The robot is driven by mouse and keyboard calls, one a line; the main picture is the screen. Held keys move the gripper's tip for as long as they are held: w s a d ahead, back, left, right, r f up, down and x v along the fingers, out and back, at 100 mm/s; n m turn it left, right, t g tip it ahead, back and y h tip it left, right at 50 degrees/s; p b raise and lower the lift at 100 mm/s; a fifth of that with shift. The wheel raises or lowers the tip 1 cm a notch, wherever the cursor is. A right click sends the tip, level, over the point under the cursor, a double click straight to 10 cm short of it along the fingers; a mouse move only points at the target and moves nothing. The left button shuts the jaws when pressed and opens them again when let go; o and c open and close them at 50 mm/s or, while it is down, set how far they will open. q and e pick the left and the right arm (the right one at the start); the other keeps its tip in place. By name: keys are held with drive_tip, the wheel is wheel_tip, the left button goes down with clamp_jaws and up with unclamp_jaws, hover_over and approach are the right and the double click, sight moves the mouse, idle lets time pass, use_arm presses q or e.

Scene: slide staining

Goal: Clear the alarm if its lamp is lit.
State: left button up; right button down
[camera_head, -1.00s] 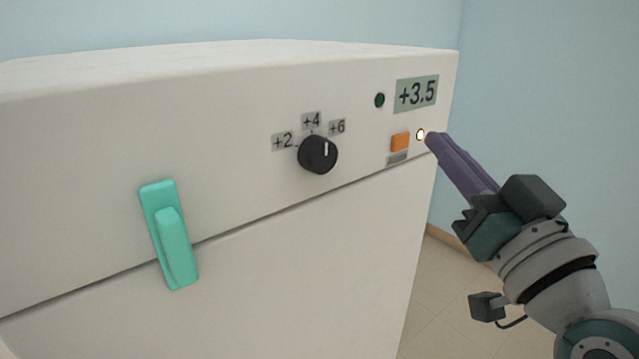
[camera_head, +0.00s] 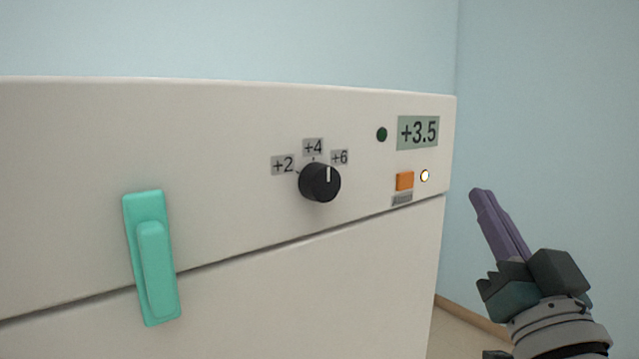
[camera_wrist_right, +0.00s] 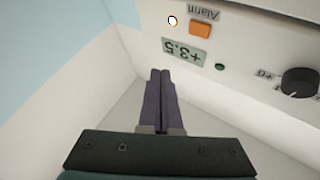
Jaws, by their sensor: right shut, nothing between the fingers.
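The alarm lamp (camera_head: 424,176) is a small round light on the white cabinet front, glowing white with an orange rim. It also shows lit in the right wrist view (camera_wrist_right: 172,20). The orange alarm button (camera_head: 404,181) sits just left of the lamp, above a small grey label; in the right wrist view the button (camera_wrist_right: 201,29) has the word "Alarm" beside it. My right gripper (camera_head: 479,194) is shut and empty, its purple fingers to the right of the cabinet's edge, apart from button and lamp. My left gripper is not in view.
The display (camera_head: 418,132) reads +3.5, with a dark green lamp (camera_head: 382,134) beside it. A black knob (camera_head: 320,182) points towards +6. A teal handle (camera_head: 152,257) projects at the left. Free room lies right of the cabinet, before the blue wall.

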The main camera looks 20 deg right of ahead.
sight(406, 181)
drive_tip(key=w+a+b, duration=0.2)
drive_tip(key=w+b, duration=0.1)
drive_tip(key=w, duration=0.4)
drive_tip(key=shift+a, duration=0.3)
idle(1.0)
idle(0.8)
drive_tip(key=shift+w+a, duration=0.15)
drive_tip(key=shift+w, duration=0.2)
